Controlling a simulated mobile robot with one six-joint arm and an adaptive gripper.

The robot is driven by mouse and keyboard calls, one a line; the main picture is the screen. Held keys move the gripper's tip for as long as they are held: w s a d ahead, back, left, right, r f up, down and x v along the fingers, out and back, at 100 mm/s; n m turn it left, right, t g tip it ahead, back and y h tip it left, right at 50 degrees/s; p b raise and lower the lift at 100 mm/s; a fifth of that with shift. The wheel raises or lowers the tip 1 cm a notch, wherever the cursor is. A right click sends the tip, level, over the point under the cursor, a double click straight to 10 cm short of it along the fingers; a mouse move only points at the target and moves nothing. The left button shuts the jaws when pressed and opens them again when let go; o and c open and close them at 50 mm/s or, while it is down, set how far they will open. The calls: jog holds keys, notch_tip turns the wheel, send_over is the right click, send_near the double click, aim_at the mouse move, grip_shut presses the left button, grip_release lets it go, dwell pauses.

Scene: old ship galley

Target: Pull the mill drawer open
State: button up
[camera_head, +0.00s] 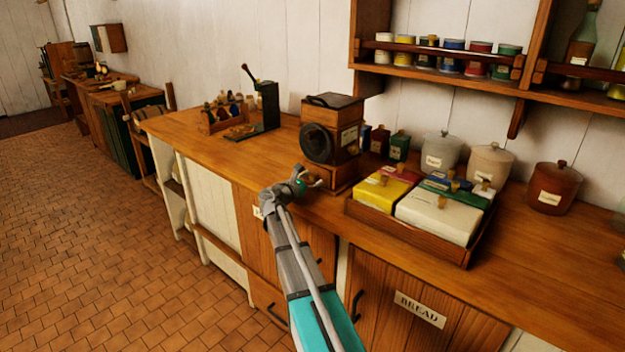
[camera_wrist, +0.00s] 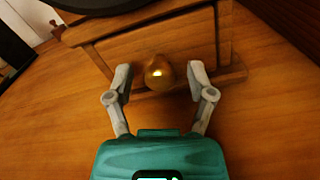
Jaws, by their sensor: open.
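The mill (camera_head: 333,133) is a wooden box with a dark round wheel on its front, standing on the wooden counter. In the wrist view the front of its drawer (camera_wrist: 165,48) shows low in the mill's base, with a round brass knob (camera_wrist: 159,72). The drawer front looks flush with the base. My gripper (camera_wrist: 159,80) is open, with one finger on each side of the knob and a gap visible on both sides. In the head view my gripper (camera_head: 312,180) is at the mill's base, and my wrist hides part of the drawer.
A wooden tray (camera_head: 410,240) of lidded boxes stands just right of the mill. Canisters (camera_head: 441,152) and small tins line the wall behind. A dark lever press (camera_head: 266,105) and a bottle rack stand left. The counter in front of the drawer is bare.

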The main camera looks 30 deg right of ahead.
jog(key=shift+d, duration=0.15)
grip_shut()
dwell(0.4)
jog(key=shift+s, duration=0.1)
